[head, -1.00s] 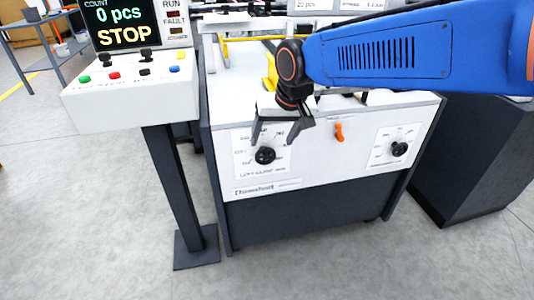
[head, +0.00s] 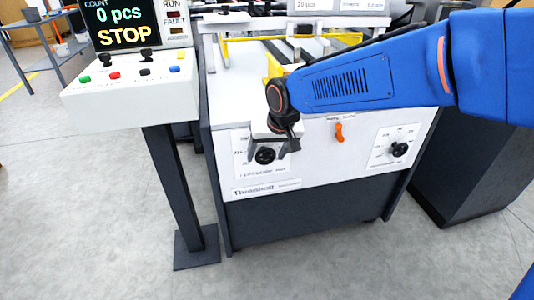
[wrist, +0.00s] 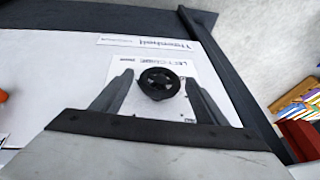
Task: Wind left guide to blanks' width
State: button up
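The left guide knob (head: 265,156), a black round handwheel, sits on a white dial plate on the machine's front panel. In the wrist view the knob (wrist: 161,83) shows its spokes, with the plate's "LEFT GUIDE" lettering partly readable beside it. My gripper (head: 272,151) is in front of the knob. In the wrist view its two fingers are spread, one on each side of the knob, with gaps visible between fingers and rim. I cannot tell how deep the fingertips reach. The dial's pointer reading is too small to tell, and the gripper hides part of the scale.
An orange lever (head: 339,132) and a second black knob (head: 399,149) are on the panel to the right. A control pedestal (head: 130,95) with buttons and a display reading "0 pcs STOP" stands at left. Yellow guide parts (head: 272,66) lie on the machine's top. The floor in front is clear.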

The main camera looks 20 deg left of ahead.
jog(key=c, duration=0.8)
jog(key=shift+a+h, duration=0.1)
jog(key=shift+h, duration=0.2)
jog(key=shift+s+a+n+t+h, duration=0.2)
jog(key=shift+n+t+h, duration=0.1)
jog(key=shift+t+h, duration=0.5)
jog(key=t+h, duration=0.1)
jog(key=n+t+h, duration=0.1)
jog(key=h, duration=0.1)
jog(key=shift+s+a+f+h, duration=0.1)
jog(key=shift+s+a+h, duration=0.05)
jog(key=shift+a+h, duration=0.15)
jog(key=t+h, duration=0.2)
jog(key=n+t+h, duration=0.1)
jog(key=h, duration=0.1)
jog(key=shift+s+a+f, duration=0.15)
jog(key=shift+a+f, duration=0.1)
jog(key=shift+f, duration=0.1)
jog(key=t+h, duration=0.1)
jog(key=n+t+h, duration=0.1)
jog(key=t+h, duration=0.1)
jog(key=shift+f+n, duration=0.3)
jog(key=shift+f, duration=0.05)
jog(key=shift+t+h, duration=0.3)
jog(key=o, duration=1.1)
jog(key=shift+c, duration=0.2)
